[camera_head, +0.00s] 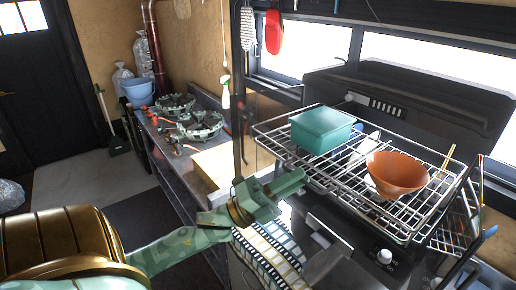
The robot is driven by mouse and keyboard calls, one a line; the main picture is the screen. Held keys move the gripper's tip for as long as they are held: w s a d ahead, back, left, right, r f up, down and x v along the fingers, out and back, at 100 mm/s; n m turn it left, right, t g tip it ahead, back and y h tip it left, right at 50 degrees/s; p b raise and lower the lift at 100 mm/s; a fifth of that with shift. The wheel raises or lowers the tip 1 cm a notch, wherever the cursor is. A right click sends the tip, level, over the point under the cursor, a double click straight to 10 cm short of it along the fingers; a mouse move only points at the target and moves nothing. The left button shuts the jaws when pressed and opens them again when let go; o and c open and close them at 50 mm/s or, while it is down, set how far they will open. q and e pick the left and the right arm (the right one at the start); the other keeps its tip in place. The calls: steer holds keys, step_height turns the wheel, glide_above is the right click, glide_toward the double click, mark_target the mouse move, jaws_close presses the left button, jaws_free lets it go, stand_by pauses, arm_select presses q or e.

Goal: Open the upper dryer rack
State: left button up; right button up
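The upper dryer rack (345,187) is a silver wire rack at the right, above a dark counter unit. It holds a teal lidded box (321,130) at its left and an orange bowl (396,173) at its right. My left gripper (291,184) reaches in from the left, green and apparently empty. Its fingertips are close to the rack's front left edge; I cannot tell whether they touch it. The view does not clearly show the gap between the fingers. My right gripper is not in view.
A striped cloth (268,250) hangs below my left gripper. A white knob (385,257) is on the unit under the rack. A side wire holder (455,225) stands at the right. A bench (190,170) with green metal parts and a blue bucket (138,91) are farther left.

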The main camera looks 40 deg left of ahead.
arm_select(q)
steer(key=b+v, duration=0.3)
steer(key=v, duration=1)
steer(key=shift+f, duration=0.1)
